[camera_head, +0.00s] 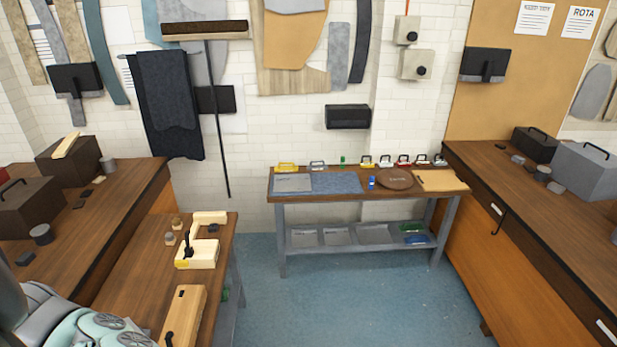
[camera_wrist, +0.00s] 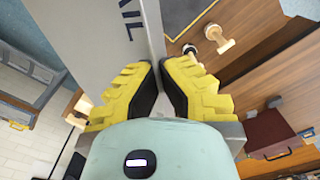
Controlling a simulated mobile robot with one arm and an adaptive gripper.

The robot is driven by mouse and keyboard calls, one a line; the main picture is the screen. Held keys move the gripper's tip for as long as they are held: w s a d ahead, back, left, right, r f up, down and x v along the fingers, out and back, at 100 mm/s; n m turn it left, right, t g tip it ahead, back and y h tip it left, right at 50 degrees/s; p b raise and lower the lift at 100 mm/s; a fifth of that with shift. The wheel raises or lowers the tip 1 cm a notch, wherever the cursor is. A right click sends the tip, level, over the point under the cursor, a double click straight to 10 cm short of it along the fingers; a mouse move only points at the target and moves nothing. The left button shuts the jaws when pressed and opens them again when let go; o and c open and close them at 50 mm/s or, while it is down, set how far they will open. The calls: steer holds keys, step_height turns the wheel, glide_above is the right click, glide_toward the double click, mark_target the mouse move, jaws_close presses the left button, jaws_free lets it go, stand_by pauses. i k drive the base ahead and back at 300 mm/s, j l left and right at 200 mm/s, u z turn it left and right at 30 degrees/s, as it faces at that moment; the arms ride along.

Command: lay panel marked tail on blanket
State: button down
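A flat light-grey panel (camera_wrist: 95,45) ends in the letters "AIL" in the wrist view; the rest of its marking is cut off. My gripper (camera_wrist: 163,82) has yellow ribbed fingers with dark pads, closed on either side of the panel's edge. The panel extends up and left, out of frame. Neither panel nor gripper shows in the head view, where part of my arm is at lower left. A flat blue-grey cloth (camera_head: 338,183) lies on the far bench, and a dark blue cloth (camera_head: 170,100) hangs on the wall. I cannot tell which is the blanket.
The far bench (camera_head: 300,200) carries a round brown disc (camera_head: 395,178) and several small coloured items. A near-left bench (camera_head: 140,265) holds wooden fixtures (camera_head: 200,250). A dark mat (camera_wrist: 185,12) shows in the wrist view. Blue floor (camera_head: 340,300) is clear between benches.

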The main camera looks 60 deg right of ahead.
mark_target(338, 183)
steer(key=i+l, duration=0.1)
steer(key=l, duration=1.7)
steer(key=i+l, duration=0.15)
steer(key=l, duration=0.75)
steer(key=i+l, duration=0.1)
steer(key=l, duration=1.05)
steer(key=i+l, duration=0.15)
steer(key=l, duration=0.4)
steer(key=i+l, duration=0.1)
steer(key=l, duration=0.5)
steer(key=i+l, duration=0.1)
steer(key=l, duration=1)
steer(key=i+l, duration=0.15)
steer(key=l, duration=0.45)
